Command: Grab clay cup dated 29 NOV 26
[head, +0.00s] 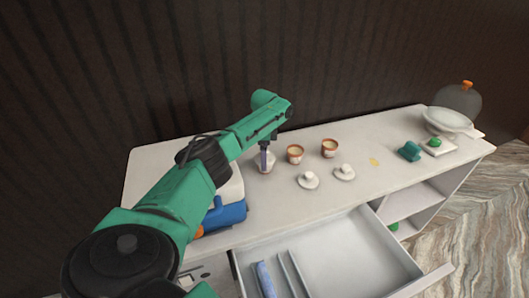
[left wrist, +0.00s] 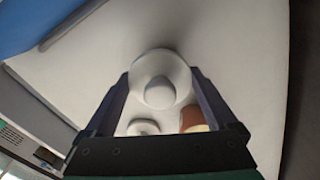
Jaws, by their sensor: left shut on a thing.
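My left gripper (head: 265,160) is shut on a pale, lidded cup (head: 266,166) at the left of the row on the counter. In the left wrist view the white knobbed lid (left wrist: 160,72) fills the space between the fingertips of my left gripper (left wrist: 160,80), one on each side. The cup's body is hidden there. Two open clay cups, a middle one (head: 295,155) and a right one (head: 329,149), stand to the right with pale contents. Their date labels are too small to read. My right gripper is not in view.
Two loose white lids, one (head: 308,181) and another (head: 345,173), lie in front of the open cups. A drawer (head: 335,262) is pulled out below. A blue thing (head: 225,214) is at the left. A green block (head: 410,151) and white bowl (head: 447,120) are at the right.

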